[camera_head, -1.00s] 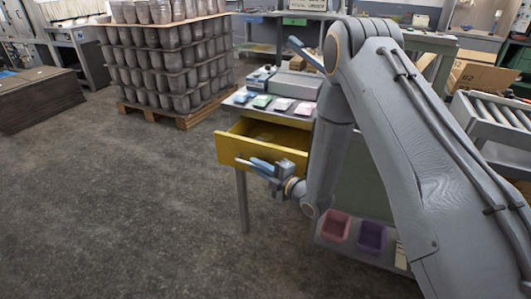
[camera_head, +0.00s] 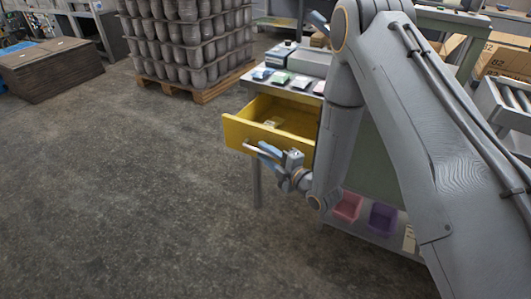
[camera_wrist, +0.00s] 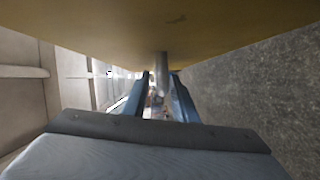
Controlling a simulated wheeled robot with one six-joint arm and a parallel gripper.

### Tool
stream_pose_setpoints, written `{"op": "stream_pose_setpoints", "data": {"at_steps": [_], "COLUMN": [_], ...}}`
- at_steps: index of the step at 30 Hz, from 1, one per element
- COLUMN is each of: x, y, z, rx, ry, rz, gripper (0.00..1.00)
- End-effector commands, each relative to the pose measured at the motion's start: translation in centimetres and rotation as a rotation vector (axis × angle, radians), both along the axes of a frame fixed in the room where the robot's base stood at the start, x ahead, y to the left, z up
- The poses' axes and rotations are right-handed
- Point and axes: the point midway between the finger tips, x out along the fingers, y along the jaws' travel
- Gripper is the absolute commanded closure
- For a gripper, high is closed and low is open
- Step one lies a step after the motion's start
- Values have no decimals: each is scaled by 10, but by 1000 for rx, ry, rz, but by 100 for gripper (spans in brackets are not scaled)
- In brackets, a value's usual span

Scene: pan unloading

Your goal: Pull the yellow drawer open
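The yellow drawer (camera_head: 237,133) stands well out from the workbench, with its inside visible from above. Its pale bar handle (camera_head: 250,149) runs along the front face. My gripper (camera_head: 266,152) is at the right part of this handle, in front of the drawer. In the wrist view, the yellow drawer front (camera_wrist: 160,25) fills the top, and the handle (camera_wrist: 161,68) lies between the two blue fingers (camera_wrist: 160,76), close to both. The gripper looks shut on the handle. My arm hides the drawer's right end.
Small coloured packets (camera_head: 280,78) lie on the workbench top (camera_head: 251,82). A pink bin (camera_head: 347,206) and a purple bin (camera_head: 382,218) sit on the lower shelf. A loaded pallet (camera_head: 205,93) stands behind. The floor left of the drawer is clear.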

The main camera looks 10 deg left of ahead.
Motion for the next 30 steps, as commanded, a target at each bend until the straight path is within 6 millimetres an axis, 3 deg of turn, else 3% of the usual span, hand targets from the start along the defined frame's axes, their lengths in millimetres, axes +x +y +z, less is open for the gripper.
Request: {"op": "stream_pose_setpoints", "data": {"at_steps": [11,24,30], "x": [-2,-44,-52], "y": [-3,-51,-58], "z": [0,4,6], "rx": [1,-1,0], "ry": [-1,1,0], "rz": [0,-3,0], "gripper": [72,72,72]}}
